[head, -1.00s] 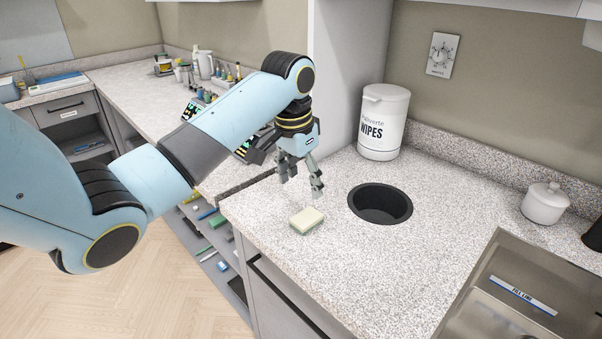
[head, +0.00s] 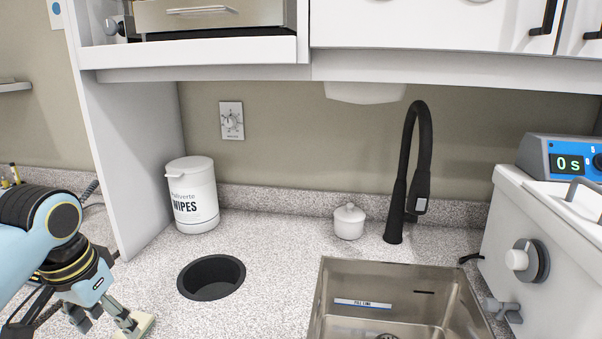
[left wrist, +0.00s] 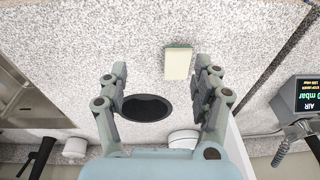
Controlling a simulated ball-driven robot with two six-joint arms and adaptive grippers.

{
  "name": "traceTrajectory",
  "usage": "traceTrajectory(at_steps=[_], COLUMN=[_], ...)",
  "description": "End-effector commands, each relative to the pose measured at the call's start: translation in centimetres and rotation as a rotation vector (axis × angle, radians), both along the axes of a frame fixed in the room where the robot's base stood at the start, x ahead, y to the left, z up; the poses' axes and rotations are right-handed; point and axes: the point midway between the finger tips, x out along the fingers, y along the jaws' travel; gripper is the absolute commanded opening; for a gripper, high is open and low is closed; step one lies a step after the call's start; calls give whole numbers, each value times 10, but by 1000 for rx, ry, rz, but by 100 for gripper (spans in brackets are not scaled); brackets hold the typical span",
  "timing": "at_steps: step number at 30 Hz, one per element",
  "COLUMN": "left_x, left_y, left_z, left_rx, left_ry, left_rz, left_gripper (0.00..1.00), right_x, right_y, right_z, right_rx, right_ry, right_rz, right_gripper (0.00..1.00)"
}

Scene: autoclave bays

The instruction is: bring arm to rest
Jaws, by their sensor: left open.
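My left gripper (head: 106,322) is at the lower left of the head view, pointing down over the counter, its fingers apart. In the left wrist view the left gripper (left wrist: 161,68) is open with nothing between its fingers. A pale yellow sponge with a green side (head: 146,323) lies on the counter by the fingertips, partly hidden behind a finger. My right gripper is not in view.
A round black opening (head: 211,278) is in the counter, with a white wipes tub (head: 192,195) behind it. A steel sink (head: 400,270), black tap (head: 422,150) and small white lidded pot (head: 349,222) are to the right. A white machine (head: 540,240) stands at the far right.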

Motion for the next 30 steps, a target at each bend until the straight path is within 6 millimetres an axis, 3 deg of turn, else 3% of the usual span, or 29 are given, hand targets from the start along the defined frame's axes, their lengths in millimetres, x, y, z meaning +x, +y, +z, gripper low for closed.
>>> traceTrajectory(at_steps=[1, 6, 12, 21, 30], left_x=[-28, -90, -140, -198, -181], left_y=[-14, -40, -55, -65, -58], left_z=[-11, -16, -7, 20, -81], left_rx=[2, 19, 27, 41, 42], left_ry=[-6, -57, -94, -142, -109], left_rz=[-11, -15, -3, 35, 41], left_gripper=[66, 66, 66, 66, 66], right_x=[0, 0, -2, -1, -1], right_y=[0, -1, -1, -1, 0], right_z=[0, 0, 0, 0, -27], right_rx=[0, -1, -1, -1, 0], right_ry=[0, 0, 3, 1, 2], right_rz=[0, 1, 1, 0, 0], right_gripper=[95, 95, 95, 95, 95])
